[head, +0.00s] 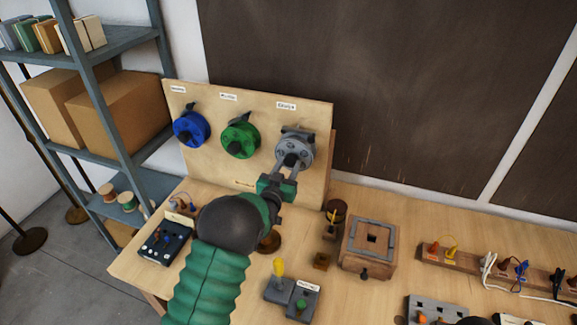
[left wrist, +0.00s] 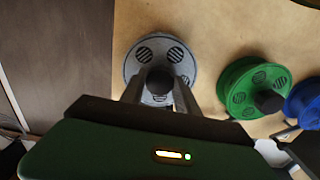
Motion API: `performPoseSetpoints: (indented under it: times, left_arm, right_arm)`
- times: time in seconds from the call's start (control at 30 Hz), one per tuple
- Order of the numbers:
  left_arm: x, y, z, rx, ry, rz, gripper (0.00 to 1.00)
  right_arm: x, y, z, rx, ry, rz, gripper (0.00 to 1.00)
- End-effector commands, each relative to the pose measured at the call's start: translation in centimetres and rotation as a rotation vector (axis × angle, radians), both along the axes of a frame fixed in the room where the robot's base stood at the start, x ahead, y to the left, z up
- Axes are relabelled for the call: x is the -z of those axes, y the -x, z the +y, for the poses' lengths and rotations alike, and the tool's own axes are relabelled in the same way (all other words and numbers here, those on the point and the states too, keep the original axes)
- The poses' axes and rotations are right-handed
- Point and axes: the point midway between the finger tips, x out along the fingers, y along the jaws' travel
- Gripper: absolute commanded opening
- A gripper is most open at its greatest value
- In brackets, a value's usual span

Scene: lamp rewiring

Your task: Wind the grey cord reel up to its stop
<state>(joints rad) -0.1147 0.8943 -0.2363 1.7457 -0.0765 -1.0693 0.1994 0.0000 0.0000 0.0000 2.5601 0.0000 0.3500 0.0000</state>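The grey cord reel (head: 294,146) is mounted at the right of an upright wooden board (head: 240,179), and also shows in the left wrist view (left wrist: 148,55). A dark knob (left wrist: 160,81) stands out from its face. My left gripper (head: 291,160) reaches up to the reel's front. In the left wrist view its two fingers (left wrist: 159,92) lie one on each side of the knob, with a narrow gap showing, so it looks open around the knob. The reel's lower part is hidden by the gripper. My right gripper cannot be made out.
A green reel (head: 240,139) and a blue reel (head: 190,129) sit left of the grey one. On the bench stand a dark switch box (head: 165,241), a wooden box (head: 369,247) and a cord strip (head: 500,268). A shelf (head: 118,40) stands at left.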

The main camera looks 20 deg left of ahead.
Motion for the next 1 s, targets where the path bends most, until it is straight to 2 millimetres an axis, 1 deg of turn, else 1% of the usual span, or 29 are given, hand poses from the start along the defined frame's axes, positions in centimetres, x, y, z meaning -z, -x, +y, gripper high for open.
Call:
performPoseSetpoints:
  times: [0.03, 0.1, 0.17, 0.27, 0.4, 0.5, 0.6, 0.83, 0.87, 1.0]
  left_arm:
    - [0.0, 0.0, 0.0, 0.0, 0.0, 0.0, 0.16]
    - [0.0, 0.0, 0.0, 0.0, 0.0, 0.0, 0.07]
    - [0.0, 0.0, 0.0, 0.0, 0.0, 0.0, 0.0]
    - [0.1, 0.0, 0.0, 0.0, -0.009, -0.001, 0.0]
    - [0.7, 0.0, -0.1, 0.002, -0.107, -0.008, 0.0]
    - [0.5, 0.0, -0.1, 0.003, -0.183, -0.01, 0.0]
    - [0.1, 0.0, 0.0, 0.002, -0.218, -0.011, 0.0]
    - [-0.1, 0.0, 0.0, 0.002, -0.221, -0.009, 0.0]
    - [-0.1, 0.0, 0.0, 0.002, -0.22, -0.009, 0.4]
    - [-0.1, 0.0, 0.0, 0.002, -0.22, -0.009, 0.58]
  right_arm:
    - [0.0, 0.0, 0.0, 0.0, 0.0, 0.0, 0.36]
    - [0.0, 0.0, 0.0, 0.0, 0.0, 0.0, 0.36]
    - [0.0, 0.0, 0.0, 0.0, 0.0, 0.0, 0.36]
    - [0.3, 0.0, 0.0, 0.0, 0.0, 0.0, 0.36]
    - [2.7, 0.0, 0.0, 0.0, 0.0, 0.0, 0.36]
    - [3.7, 0.0, 0.0, 0.0, 0.0, 0.0, 0.36]
    - [3.8, 0.0, 0.0, 0.0, 0.0, 0.0, 0.36]
    - [3.5, 0.0, 0.0, 0.0, 0.0, 0.0, 0.36]
    - [3.5, 0.0, 0.0, 0.0, 0.0, 0.0, 0.36]
    - [3.5, 0.0, 0.0, 0.0, 0.0, 0.0, 0.36]
